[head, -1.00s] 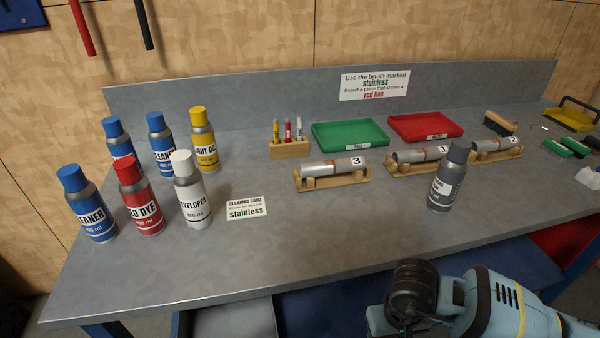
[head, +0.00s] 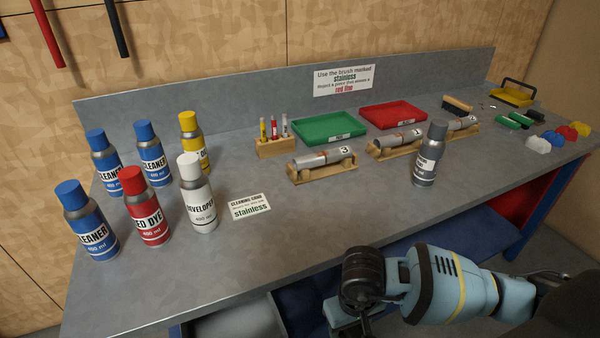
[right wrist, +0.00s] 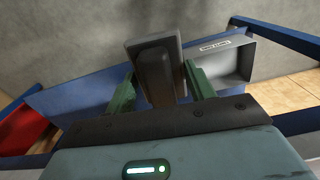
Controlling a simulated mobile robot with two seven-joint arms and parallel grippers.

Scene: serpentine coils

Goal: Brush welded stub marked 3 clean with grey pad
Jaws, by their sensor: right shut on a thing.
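The welded stub marked 3 (head: 312,160) lies on a wooden cradle (head: 325,173) in the middle of the bench in the head view. It is a silvery tube with a white 3 label at its right end. My right gripper (right wrist: 160,88) is shut on a dark grey block-shaped piece (right wrist: 152,48), which looks like the grey pad, between green fingers in the right wrist view. My right arm is low in front of the bench in the head view, well apart from the stub; its fingertips are hidden there. My left gripper is not in view.
A grey spray can (head: 428,155) stands right of stub 3. Several cans, including a white developer can (head: 197,195), stand at left. A cleaning card (head: 249,207) lies between. Green (head: 331,126) and red (head: 393,114) trays are behind. The bench front is clear.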

